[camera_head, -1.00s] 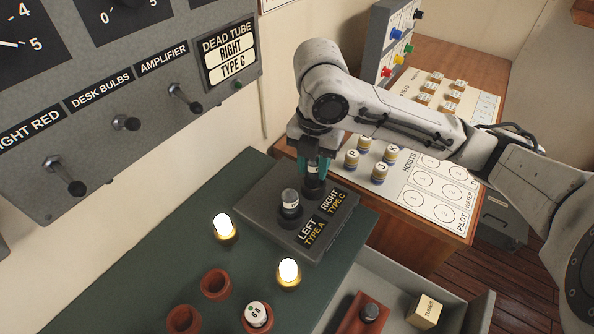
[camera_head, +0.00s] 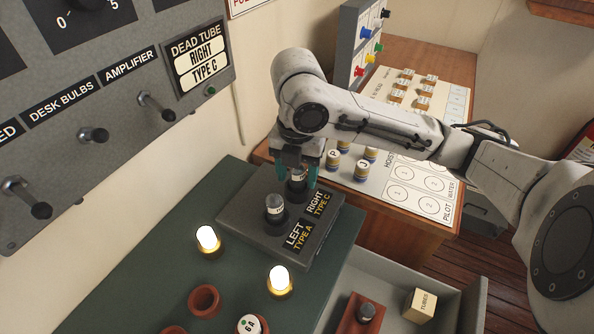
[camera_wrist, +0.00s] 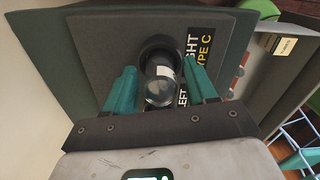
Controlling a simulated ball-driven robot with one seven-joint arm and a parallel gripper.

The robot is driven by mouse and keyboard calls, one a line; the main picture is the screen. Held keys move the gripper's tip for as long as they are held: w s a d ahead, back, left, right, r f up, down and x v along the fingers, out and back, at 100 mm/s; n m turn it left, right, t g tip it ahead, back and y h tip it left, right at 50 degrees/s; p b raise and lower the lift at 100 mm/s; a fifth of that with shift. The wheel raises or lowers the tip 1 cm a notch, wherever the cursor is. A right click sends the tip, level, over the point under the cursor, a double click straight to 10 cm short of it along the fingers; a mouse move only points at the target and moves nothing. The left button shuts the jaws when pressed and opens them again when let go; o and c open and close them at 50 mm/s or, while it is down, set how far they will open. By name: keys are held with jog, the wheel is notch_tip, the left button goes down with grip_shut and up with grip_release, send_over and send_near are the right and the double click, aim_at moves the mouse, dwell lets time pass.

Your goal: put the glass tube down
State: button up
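The glass tube (camera_head: 298,180) stands upright in the right socket, marked RIGHT TYPE C, of the dark grey tube block (camera_head: 262,229). In the wrist view its clear glass end (camera_wrist: 160,90) faces the camera, with the dark socket around its far end. My gripper (camera_head: 296,176) is over this socket. Its teal fingers are on either side of the tube, and narrow gaps show between them and the glass in the wrist view (camera_wrist: 161,88). The gripper is open. A second tube (camera_head: 275,205) stands in the left socket, marked LEFT TYPE A.
Two lit bulbs (camera_head: 208,239) (camera_head: 280,280) stand on the green desk top (camera_head: 150,275). Red-brown round holders (camera_head: 204,301) are near the front. An open drawer (camera_head: 395,275) holds another tube in a red-brown holder (camera_head: 352,326). The wall panel (camera_head: 120,110) reads DEAD TUBE RIGHT TYPE C.

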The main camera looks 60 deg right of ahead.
jog(key=shift+r+p, duration=0.55)
notch_tip(320, 180, up, 12)
jog(key=shift+f, duration=0.2)
dwell(0.6)
